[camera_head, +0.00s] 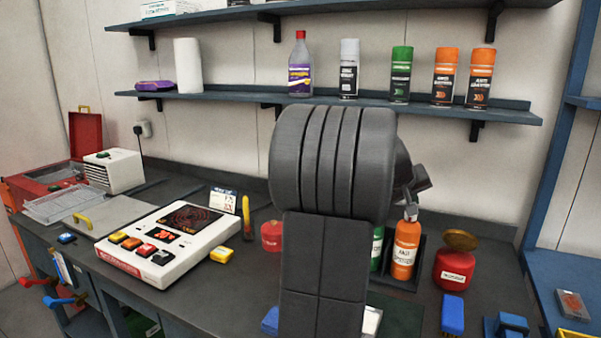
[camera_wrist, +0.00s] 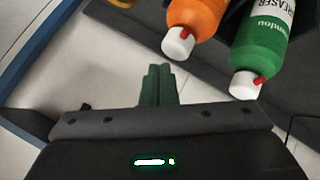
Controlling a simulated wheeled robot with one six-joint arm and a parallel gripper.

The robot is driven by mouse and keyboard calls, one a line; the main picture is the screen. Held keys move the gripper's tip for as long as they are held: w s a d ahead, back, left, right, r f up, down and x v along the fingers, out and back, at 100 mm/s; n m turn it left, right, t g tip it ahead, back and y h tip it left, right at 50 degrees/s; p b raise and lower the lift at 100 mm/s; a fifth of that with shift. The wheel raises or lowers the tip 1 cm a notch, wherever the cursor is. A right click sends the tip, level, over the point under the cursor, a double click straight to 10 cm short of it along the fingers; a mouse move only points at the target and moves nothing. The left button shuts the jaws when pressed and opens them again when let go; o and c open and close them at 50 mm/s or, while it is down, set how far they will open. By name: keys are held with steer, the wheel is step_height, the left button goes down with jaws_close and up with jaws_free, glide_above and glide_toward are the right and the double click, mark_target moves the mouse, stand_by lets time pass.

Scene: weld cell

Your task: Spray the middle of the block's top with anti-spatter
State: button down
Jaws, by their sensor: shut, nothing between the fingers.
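An orange bottle (camera_head: 405,250), whose label seems to begin with "ANTI", stands upright in a dark tray (camera_head: 424,262) on the bench. It also shows in the wrist view (camera_wrist: 198,14), with a white cap and red nozzle. A green bottle (camera_head: 377,252) stands beside it, and shows larger in the wrist view (camera_wrist: 262,42). My gripper (camera_wrist: 158,72) is shut and empty, to the left of both bottles in the wrist view and apart from them. My arm hides the bench centre in the head view. I cannot identify the block with certainty.
A red can (camera_head: 454,270) and a blue object (camera_head: 453,314) stand right of the tray. A red round container (camera_head: 271,236) is left of my arm. Several bottles and cans line the shelf (camera_head: 330,100) above.

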step_height(320, 180, up, 6)
steer(key=p, duration=0.4)
stand_by(0.5)
steer(key=shift+f, duration=0.1)
